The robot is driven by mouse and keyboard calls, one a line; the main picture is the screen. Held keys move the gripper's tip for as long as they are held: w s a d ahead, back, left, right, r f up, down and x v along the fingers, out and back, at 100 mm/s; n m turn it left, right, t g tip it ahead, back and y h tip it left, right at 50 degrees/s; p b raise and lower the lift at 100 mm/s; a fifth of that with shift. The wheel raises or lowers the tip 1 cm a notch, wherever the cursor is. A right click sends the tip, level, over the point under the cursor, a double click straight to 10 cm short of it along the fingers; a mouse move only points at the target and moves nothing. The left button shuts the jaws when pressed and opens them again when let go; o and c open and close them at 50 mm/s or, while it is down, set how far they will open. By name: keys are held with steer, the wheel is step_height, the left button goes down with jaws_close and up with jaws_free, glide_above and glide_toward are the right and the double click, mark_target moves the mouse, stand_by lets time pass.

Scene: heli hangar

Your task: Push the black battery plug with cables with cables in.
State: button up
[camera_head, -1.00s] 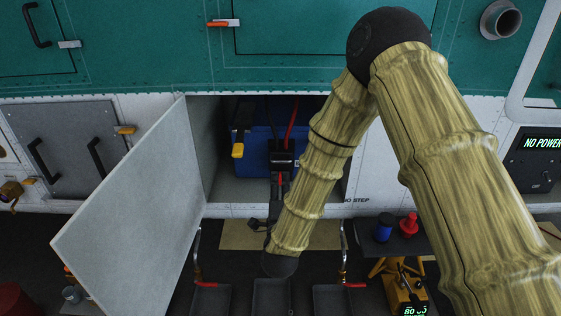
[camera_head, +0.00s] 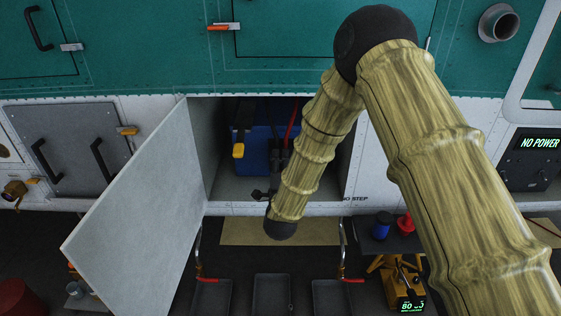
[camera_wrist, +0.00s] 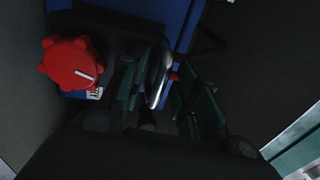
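The blue battery (camera_head: 256,150) sits inside the open compartment. It shows at the top of the wrist view (camera_wrist: 168,22). A red cable (camera_head: 293,118) runs down to dark parts in front of the battery. There I cannot separate the black plug from my gripper. In the wrist view my gripper (camera_wrist: 165,95) has its green fingers apart. A shiny silver piece (camera_wrist: 158,72) shows between them, with a visible gap on its right. I cannot tell whether it is touched. The plug's seating is too dark to judge.
The grey compartment door (camera_head: 135,200) stands open at the left. A red knob (camera_wrist: 70,62) is at left in the wrist view. Trays (camera_head: 272,293) and a small table (camera_head: 388,240) stand below.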

mark_target(280, 154)
jaws_close()
steer(key=shift+w, duration=0.15)
steer(key=w+b, duration=0.1)
steer(key=w, duration=0.1)
steer(key=shift+w+f+b, duration=0.1)
steer(key=shift+w+b, duration=0.2)
steer(key=shift+b, duration=0.1)
steer(key=shift+w, duration=0.25)
steer(key=shift+r, duration=0.35)
jaws_free()
steer(key=shift+f, duration=0.1)
steer(key=shift+f, duration=0.1)
